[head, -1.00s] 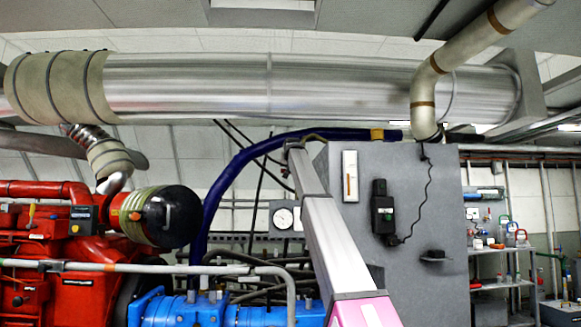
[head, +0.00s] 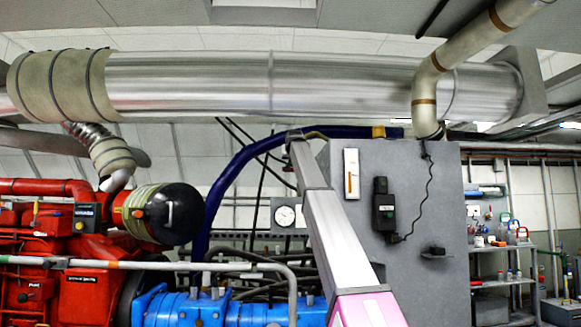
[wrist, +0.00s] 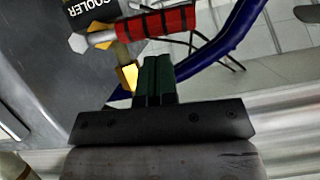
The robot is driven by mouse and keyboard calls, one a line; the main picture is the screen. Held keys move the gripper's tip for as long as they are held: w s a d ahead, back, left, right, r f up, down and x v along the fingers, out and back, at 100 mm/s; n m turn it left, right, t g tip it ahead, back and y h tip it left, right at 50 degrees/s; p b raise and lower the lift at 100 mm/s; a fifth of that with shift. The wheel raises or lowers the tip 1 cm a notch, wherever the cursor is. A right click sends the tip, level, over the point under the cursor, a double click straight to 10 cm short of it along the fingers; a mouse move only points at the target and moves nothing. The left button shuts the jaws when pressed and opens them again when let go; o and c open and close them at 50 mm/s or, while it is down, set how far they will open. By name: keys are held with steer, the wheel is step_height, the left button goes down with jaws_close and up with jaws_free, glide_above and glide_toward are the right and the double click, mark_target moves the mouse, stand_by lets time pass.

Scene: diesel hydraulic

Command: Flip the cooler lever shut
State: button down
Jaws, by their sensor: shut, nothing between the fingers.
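The cooler lever (wrist: 156,23) has a red sleeve with dark bands and a pale metal end. In the wrist view it lies across the top, beside a dark label (wrist: 95,10) reading COOLER. A brass-yellow valve part (wrist: 126,72) sits below its left part. My gripper (wrist: 156,62) is shut and empty. Its dark green fingertips are just below the red sleeve in the picture; I cannot tell whether they touch it. In the head view, a small yellow fitting (head: 378,132) shows on the blue pipe, but the lever cannot be made out.
A thick blue pipe (head: 226,178) curves over to the grey cabinet (head: 400,240). A control box with a cord (head: 384,208) hangs on the cabinet. A red engine (head: 85,275) stands left, and a large silver duct (head: 200,85) crosses above.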

steer(key=v, duration=1.1)
steer(key=shift+w+r, duration=0.15)
steer(key=shift+r, duration=0.2)
